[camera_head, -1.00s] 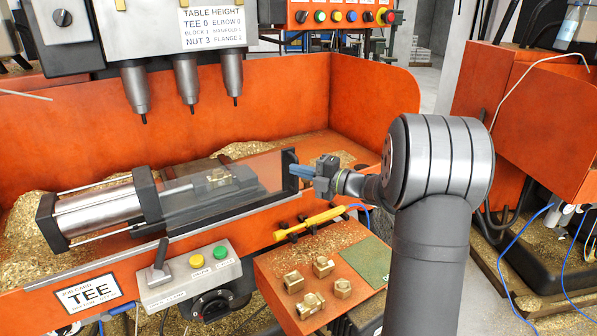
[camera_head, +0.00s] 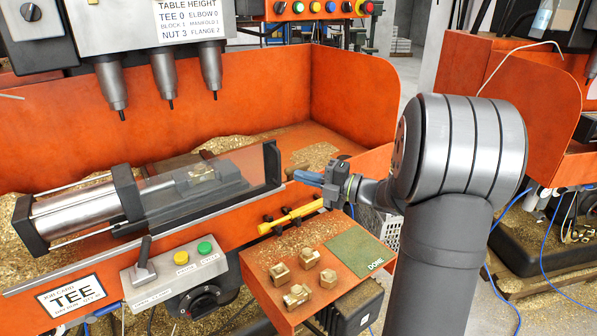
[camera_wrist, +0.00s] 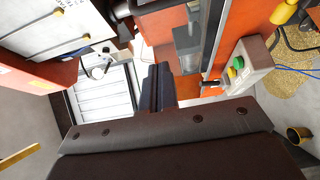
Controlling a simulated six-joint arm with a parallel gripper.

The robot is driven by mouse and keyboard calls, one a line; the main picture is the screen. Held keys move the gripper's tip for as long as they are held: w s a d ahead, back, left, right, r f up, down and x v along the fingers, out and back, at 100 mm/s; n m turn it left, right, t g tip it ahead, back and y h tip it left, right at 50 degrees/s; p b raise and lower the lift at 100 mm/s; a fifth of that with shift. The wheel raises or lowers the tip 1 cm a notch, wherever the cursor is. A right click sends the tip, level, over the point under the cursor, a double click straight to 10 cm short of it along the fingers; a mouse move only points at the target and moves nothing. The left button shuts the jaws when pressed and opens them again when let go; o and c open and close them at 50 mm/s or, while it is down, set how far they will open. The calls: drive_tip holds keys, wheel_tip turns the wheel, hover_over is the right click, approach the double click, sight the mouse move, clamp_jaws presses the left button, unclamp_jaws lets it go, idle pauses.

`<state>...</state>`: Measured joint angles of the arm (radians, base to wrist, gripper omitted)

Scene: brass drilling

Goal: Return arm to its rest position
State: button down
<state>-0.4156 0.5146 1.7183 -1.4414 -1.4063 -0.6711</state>
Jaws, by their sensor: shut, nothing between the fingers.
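My gripper (camera_head: 308,178) is shut and empty, its blue fingers pointing left. It is in the air above the right part of the orange front wall, just right of the clear guard's dark end plate. In the wrist view the dark fingers (camera_wrist: 158,88) are together with nothing between them. My arm rises from the bottom right of the head view and hides part of the floor behind it. The vise (camera_head: 90,208) with its metal cylinder holds a brass piece (camera_head: 201,174) behind the clear guard.
Several brass fittings (camera_head: 297,295) lie on the orange shelf (camera_head: 262,262) beside a green DONE patch (camera_head: 355,250). Drill spindles (camera_head: 163,83) hang above the vise. The control box (camera_head: 174,275) is at the front.

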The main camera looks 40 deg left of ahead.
drive_tip(key=shift+d, duration=0.15)
drive_tip(key=w+a, duration=0.2)
drive_tip(key=a, duration=0.7)
drive_tip(key=shift+a, duration=0.15)
idle(0.3)
idle(0.3)
